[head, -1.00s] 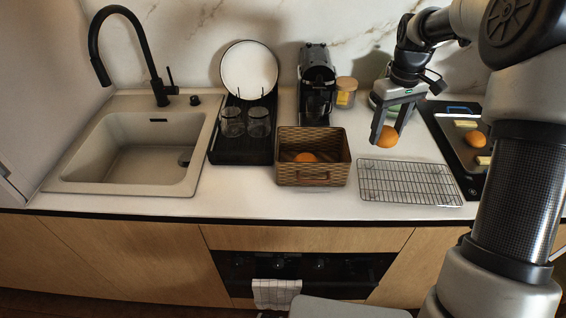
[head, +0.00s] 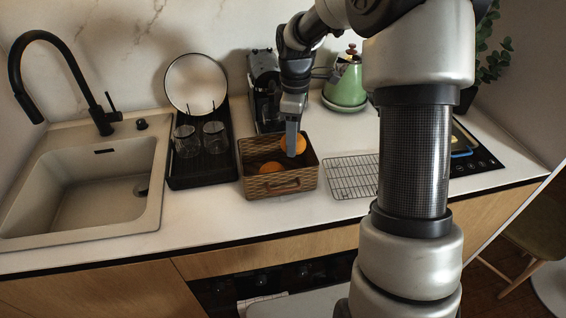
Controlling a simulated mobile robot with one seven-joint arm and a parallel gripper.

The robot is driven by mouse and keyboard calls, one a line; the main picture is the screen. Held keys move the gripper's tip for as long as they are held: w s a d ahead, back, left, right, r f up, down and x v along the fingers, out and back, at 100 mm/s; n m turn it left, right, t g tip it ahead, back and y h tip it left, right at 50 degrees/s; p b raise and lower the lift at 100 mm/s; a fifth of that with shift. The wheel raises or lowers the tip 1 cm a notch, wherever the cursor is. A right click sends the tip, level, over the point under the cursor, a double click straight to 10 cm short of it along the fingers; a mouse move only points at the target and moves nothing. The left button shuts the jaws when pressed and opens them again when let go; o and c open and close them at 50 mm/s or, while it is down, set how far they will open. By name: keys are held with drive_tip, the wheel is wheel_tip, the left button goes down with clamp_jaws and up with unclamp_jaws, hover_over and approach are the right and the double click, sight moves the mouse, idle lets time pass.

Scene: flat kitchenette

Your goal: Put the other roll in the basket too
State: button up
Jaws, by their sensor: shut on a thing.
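The wicker basket (head: 282,184) stands on the counter. One orange-brown roll (head: 271,167) lies inside it, towards the left. My gripper (head: 292,148) is over the right part of the basket, pointing down, shut on another orange-brown roll (head: 300,144). The held roll is at about the level of the basket's rim or just above it; I cannot tell whether it touches anything. One finger hides part of this roll.
An empty wire cooling rack (head: 352,176) lies right of the basket. A black dish rack (head: 205,168) with glasses and a plate (head: 196,83) stands left. The coffee machine (head: 262,85) is behind. A green kettle (head: 345,85) is at the back right. My arm hides much of the hob.

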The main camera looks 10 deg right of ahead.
drive_tip(key=shift+f, duration=3.3)
drive_tip(key=shift+f, duration=0.1)
drive_tip(key=shift+f+b, duration=0.4)
drive_tip(key=shift+f, duration=0.15)
drive_tip(key=o, duration=1)
drive_tip(key=shift+o, duration=0.2)
